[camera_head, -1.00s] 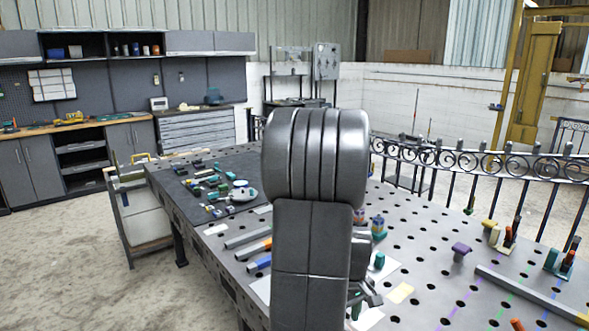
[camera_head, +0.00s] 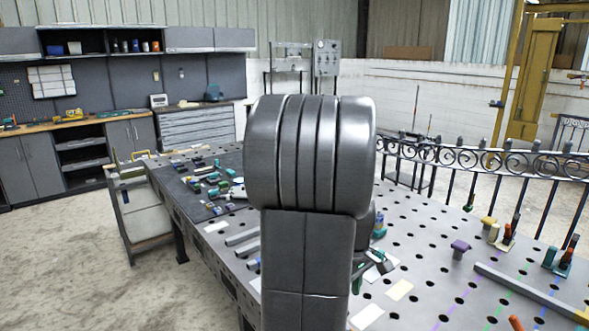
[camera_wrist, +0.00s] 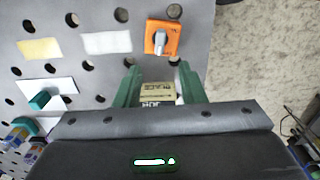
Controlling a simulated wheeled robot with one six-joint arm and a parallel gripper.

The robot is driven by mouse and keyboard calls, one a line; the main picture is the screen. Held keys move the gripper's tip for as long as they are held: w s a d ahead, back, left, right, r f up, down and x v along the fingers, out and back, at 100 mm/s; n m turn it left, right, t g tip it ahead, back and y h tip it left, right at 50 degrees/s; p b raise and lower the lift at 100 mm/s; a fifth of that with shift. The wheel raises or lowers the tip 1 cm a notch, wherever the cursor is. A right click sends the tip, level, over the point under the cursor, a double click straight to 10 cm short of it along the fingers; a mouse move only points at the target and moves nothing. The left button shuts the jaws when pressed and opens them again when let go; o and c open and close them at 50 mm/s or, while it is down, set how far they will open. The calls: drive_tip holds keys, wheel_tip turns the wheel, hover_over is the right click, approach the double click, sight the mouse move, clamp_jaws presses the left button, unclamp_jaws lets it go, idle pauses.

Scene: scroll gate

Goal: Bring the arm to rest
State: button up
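My arm stands upright in the middle of the head view and hides part of the perforated metal table (camera_head: 425,235). In the wrist view my gripper (camera_wrist: 158,68) has two green fingers set well apart, with open space between their tips. A beige block or label (camera_wrist: 157,92) with dark lettering shows between the fingers, lower than the tips. Neither finger visibly presses on it. I cannot tell its height above the table. The gripper is mostly hidden behind my arm in the head view.
An orange panel with a grey knob (camera_wrist: 161,38) sits at the table edge. A scroll-topped gate (camera_head: 480,160) lines the far side.

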drive_tip(key=shift+r+m+b, duration=0.5)
drive_tip(key=shift+m+b, duration=0.15)
drive_tip(key=shift+m, duration=2.3)
drive_tip(key=shift+r+m+b, duration=0.5)
drive_tip(key=shift+m+b, duration=0.1)
drive_tip(key=shift+m, duration=2.4)
drive_tip(key=shift+r+m+b, duration=0.5)
drive_tip(key=shift+m+b, duration=0.15)
drive_tip(key=shift+m, duration=2.3)
